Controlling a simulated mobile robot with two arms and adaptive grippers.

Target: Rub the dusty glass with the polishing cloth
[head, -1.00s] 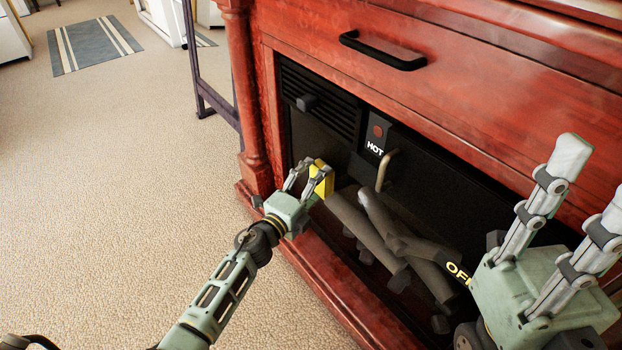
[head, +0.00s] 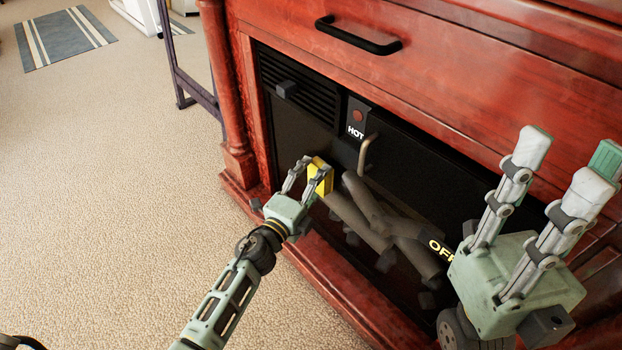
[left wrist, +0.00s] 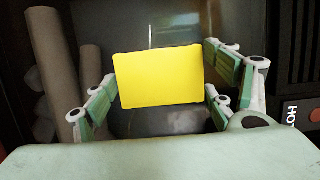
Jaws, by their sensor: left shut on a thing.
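My left gripper (head: 314,170) is shut on a yellow polishing cloth (head: 322,182), just in front of the dark fireplace front. In the left wrist view the cloth (left wrist: 160,77) is a flat yellow block between the fingers. Behind it a dark, shiny pane (left wrist: 150,35) shows light reflections; I take it to be the glass. The cloth hides part of it, and I cannot tell whether they touch. Dust is not clearly visible. My right gripper (head: 562,170) is open and empty, fingers pointing up, at the right of the head view.
The red wooden fireplace surround has a column (head: 229,100) and a black handle (head: 358,36). Dark logs (head: 390,225), a metal lever (head: 364,152) and a HOT label (head: 355,132) are close to the cloth. Beige carpet (head: 110,180) is clear at left.

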